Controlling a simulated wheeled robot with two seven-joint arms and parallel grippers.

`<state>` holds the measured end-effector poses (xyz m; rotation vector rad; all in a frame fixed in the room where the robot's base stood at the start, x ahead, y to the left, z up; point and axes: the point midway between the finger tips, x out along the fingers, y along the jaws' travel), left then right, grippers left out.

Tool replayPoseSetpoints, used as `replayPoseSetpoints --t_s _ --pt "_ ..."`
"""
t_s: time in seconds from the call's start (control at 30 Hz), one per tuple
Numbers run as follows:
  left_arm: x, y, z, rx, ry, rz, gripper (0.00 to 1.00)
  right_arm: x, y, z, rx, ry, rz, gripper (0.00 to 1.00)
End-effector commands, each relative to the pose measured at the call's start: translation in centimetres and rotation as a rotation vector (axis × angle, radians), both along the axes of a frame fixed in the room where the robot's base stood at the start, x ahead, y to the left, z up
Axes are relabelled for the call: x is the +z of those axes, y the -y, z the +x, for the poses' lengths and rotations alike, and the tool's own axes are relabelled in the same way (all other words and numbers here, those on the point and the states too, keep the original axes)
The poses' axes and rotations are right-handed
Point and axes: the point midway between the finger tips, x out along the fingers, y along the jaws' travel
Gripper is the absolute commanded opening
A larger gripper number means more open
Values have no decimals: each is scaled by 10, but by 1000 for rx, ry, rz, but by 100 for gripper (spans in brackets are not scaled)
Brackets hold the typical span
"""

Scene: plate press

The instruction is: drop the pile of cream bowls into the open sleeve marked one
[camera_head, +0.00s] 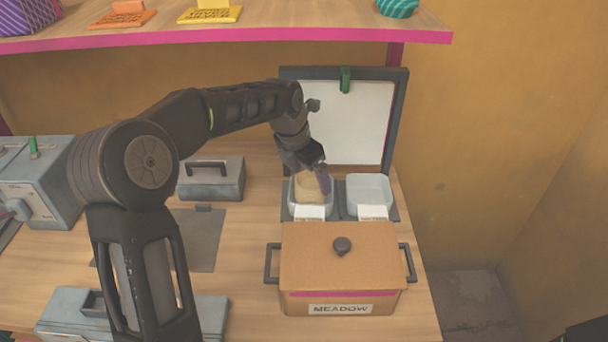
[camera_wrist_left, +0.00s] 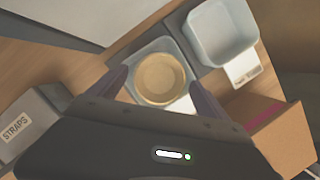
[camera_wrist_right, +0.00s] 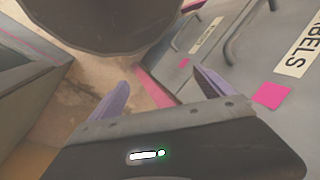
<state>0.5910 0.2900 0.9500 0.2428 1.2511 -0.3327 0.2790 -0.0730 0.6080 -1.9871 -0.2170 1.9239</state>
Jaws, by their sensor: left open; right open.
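The pile of cream bowls (camera_head: 306,190) sits inside the left one of two pale open sleeves behind the lidded box; it also shows in the left wrist view (camera_wrist_left: 161,79). The rim of that left sleeve (camera_wrist_left: 133,91) surrounds the bowls. The right sleeve (camera_head: 369,189) is empty. The labels in front of the sleeves are too small to read. My left gripper (camera_head: 318,180) is open at the left sleeve, its fingers on either side of the bowls, apart from them in the wrist view. My right gripper (camera_wrist_right: 161,77) is open and empty, away from the sleeves.
A brown box marked MEADOW (camera_head: 342,262) with a knobbed lid stands in front of the sleeves. A raised framed white panel (camera_head: 355,120) stands behind them. A grey handled case (camera_head: 211,178) is to the left. A pink-edged shelf (camera_head: 260,32) runs above.

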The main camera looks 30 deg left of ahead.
Motion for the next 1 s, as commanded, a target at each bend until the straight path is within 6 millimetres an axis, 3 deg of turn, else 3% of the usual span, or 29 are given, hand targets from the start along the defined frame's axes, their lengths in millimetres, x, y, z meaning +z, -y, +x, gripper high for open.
replayPoseSetpoints --t_s 0.27,0.43,0.8,1.0 --pt "21 -3 -4 1 4 2 88 -1 0 0 0 0 0 92" --pt "54 -6 -13 1 7 1 88 -4 0 0 0 0 0 92" --pt "49 -41 -98 3 2 0 88 -27 0 0 -1 2 0 92" --pt "50 -50 -121 2 1 0 88 -30 0 0 -1 2 0 92"
